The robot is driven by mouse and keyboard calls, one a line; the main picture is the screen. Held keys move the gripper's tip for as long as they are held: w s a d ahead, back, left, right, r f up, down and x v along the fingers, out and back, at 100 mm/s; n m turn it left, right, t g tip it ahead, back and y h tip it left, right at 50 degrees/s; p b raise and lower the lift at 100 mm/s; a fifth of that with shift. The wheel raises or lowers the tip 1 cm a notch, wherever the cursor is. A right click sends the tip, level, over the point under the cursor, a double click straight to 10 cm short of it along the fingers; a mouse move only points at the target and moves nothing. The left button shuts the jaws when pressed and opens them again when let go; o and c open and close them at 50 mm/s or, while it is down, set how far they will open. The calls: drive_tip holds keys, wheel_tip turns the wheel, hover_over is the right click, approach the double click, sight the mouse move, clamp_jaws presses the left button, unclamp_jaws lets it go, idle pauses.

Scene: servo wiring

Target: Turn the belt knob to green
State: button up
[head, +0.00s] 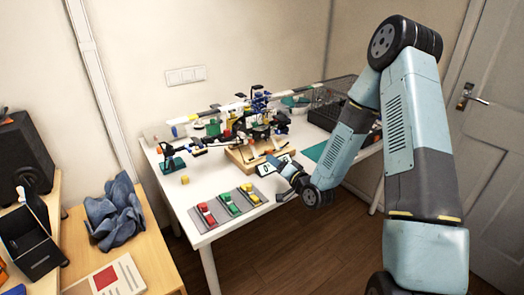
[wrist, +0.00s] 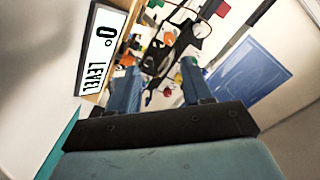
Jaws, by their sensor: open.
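My gripper (head: 272,160) is low over the right part of the white table, by the wooden base of the central assembly. In the wrist view my gripper (wrist: 163,72) shows two blue-grey fingers spread apart, with several dark and coloured parts beyond them. I see nothing clearly held between them. A white sign reading "0° LEVEL" (wrist: 102,50) stands close on the left. The belt knob cannot be made out in either view, and neither can its setting. The crowded assembly (head: 258,118) of blue, black and coloured parts stands behind my gripper.
A small yellow block (head: 185,180) lies at left. A black mesh tray (head: 325,115) is at back right. Bare white tabletop (head: 205,180) lies front left.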

sight(253, 143)
drive_tip(key=shift+s+a+f+n, duration=0.1)
drive_tip(key=shift+f+n, duration=0.3)
drive_tip(key=shift+n, duration=0.15)
drive_tip(key=shift+s+a+f+n, duration=0.1)
drive_tip(key=shift+f+n, duration=0.25)
drive_tip(key=shift+n, duration=0.2)
drive_tip(key=shift+d+f+n, duration=0.1)
drive_tip(key=shift+f+n, duration=0.1)
drive_tip(key=shift+n, duration=1.3)
drive_tip(key=shift+d+r+n, duration=0.1)
drive_tip(key=shift+r+n, duration=0.35)
drive_tip(key=shift+n, duration=0.65)
drive_tip(key=w+a+n, duration=0.1)
drive_tip(key=w+a, duration=0.1)
drive_tip(key=w, duration=0.2)
drive_tip(key=w+a+r+n, duration=0.1)
drive_tip(key=w+a, duration=0.2)
drive_tip(key=w, duration=0.1)
drive_tip(key=w+a+r+n, duration=0.1)
drive_tip(key=w+a, duration=0.2)
drive_tip(key=w, duration=0.1)
drive_tip(key=shift+r, duration=0.15)
drive_tip(key=shift+c, duration=0.5)
clamp_jaws()
